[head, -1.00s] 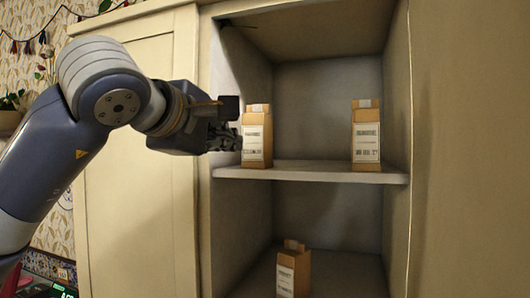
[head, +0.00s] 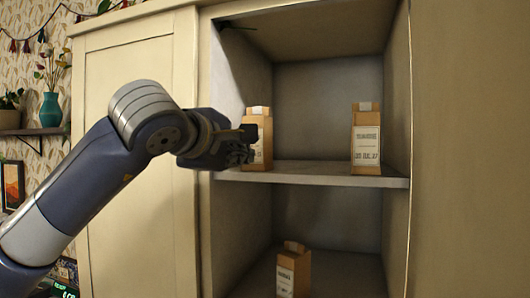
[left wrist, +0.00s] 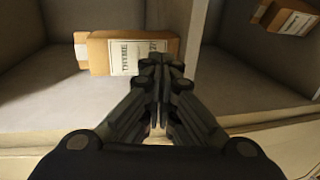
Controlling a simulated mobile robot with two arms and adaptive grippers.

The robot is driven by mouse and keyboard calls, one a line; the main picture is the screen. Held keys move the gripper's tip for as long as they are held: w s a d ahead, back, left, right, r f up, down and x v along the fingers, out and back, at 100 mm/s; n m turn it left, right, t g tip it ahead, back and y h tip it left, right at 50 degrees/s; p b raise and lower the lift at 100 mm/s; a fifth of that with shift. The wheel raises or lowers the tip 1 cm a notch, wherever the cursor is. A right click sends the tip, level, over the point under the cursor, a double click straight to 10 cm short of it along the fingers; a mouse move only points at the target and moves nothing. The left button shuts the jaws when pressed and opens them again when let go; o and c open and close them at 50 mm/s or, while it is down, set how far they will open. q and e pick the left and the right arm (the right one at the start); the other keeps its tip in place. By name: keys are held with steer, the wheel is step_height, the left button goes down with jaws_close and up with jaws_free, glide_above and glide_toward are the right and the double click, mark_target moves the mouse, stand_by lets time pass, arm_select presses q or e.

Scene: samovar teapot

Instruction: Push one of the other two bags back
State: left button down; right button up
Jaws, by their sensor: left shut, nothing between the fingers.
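Three tan paper bags with white labels stand in the open cupboard in the head view. The upper left bag (head: 264,132) is on the upper shelf (head: 310,171) near its left wall, partly hidden by my left gripper. The upper right bag (head: 366,142) is on the same shelf, near the right wall. The lower bag (head: 293,270) stands on the lower level. My left gripper (head: 247,150) is shut and empty, in front of the upper left bag. In the left wrist view its closed fingertips (left wrist: 162,62) are close to that bag's label (left wrist: 130,55); contact is unclear.
The cupboard's closed left door (head: 137,75) is behind my left arm. The shelf between the two upper bags is bare. A teal vase (head: 50,110) stands on a wall shelf at the far left. My right gripper does not show.

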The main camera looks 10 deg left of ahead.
arm_select(q)
steer(key=shift+r+p+x, duration=0.1)
steer(key=shift+r+x, duration=0.25)
steer(key=shift+x, duration=1.9)
steer(key=shift+r+p+x, duration=0.1)
steer(key=shift+r+x, duration=0.25)
steer(key=shift+x, duration=1.9)
steer(key=shift+r+p+x, duration=0.1)
steer(key=shift+r+x, duration=0.25)
steer(key=shift+x, duration=1.9)
steer(key=shift+w+d, duration=0.1)
steer(key=shift+s+b, duration=0.3)
steer(key=shift+b, duration=0.2)
steer(key=f+b+v, duration=0.1)
steer(key=b+v, duration=0.6)
steer(key=v, duration=0.8)
steer(key=shift+s+a, duration=0.2)
steer(key=shift+s, duration=0.15)
steer(key=shift+w+r, duration=0.1)
